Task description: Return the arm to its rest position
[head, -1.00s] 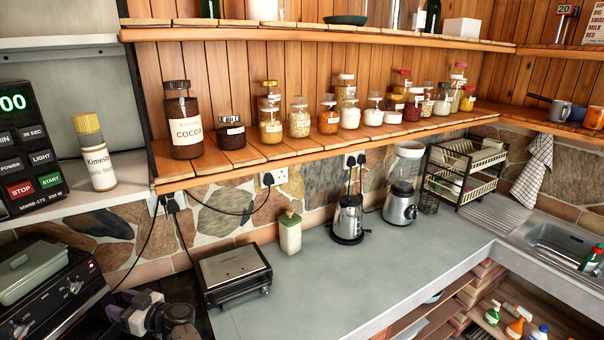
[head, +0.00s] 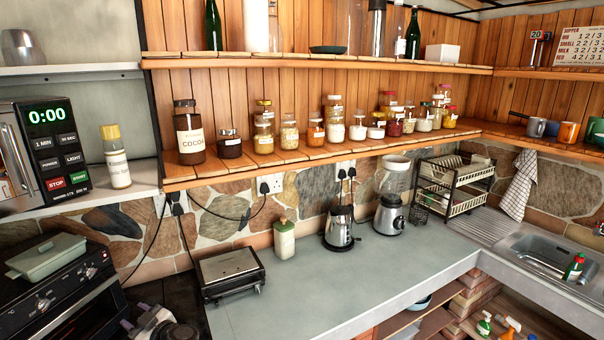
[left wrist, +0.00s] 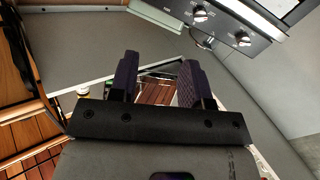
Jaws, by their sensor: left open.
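My left arm's gripper end (head: 158,324) shows at the bottom left edge of the head view, partly cut off, in front of the counter's left end and right of the black oven. In the left wrist view my left gripper (left wrist: 160,82) has its two dark fingers apart, with nothing between them. Reddish-brown planks show through the gap. My right gripper is in neither view.
The black oven (head: 62,290) with a green dish (head: 45,258) stands left of the arm. A sandwich press (head: 230,272) sits close by on the grey counter (head: 320,290). Jars line the wooden shelf (head: 300,158) above. The counter's front middle is clear.

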